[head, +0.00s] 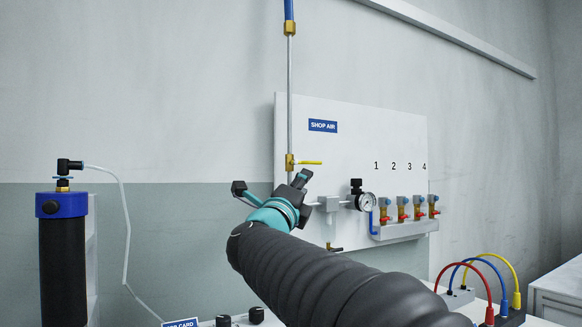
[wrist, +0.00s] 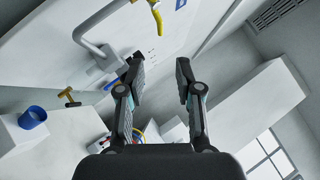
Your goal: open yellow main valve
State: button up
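The yellow main valve handle (head: 309,162) sticks out level to the right from a brass valve body (head: 290,163), across the upright pipe on the white panel. In the wrist view the yellow handle (wrist: 156,18) shows at the top edge, beyond the fingertips. My gripper (head: 271,181) is just below the valve in the head view, with its fingers spread wide. In the wrist view my gripper (wrist: 160,73) is open, with nothing between its fingers. The handle looks apart from both fingers. My gripper and arm hide the pipe below the valve.
The white panel (head: 350,125) carries a gauge (head: 366,201) and several small numbered red valves to the right. A black cylinder with a blue top (head: 62,205) stands at the left. Red, blue and yellow hoses (head: 487,265) arch at lower right. Open wall lies left of the panel.

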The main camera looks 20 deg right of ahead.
aim_at(318, 163)
jog(key=p+x, duration=0.3)
jog(key=x, duration=1)
jog(key=shift+w+d+r, duration=0.1)
jog(key=shift+w+r, duration=0.05)
jog(key=shift+w, duration=0.05)
grip_shut()
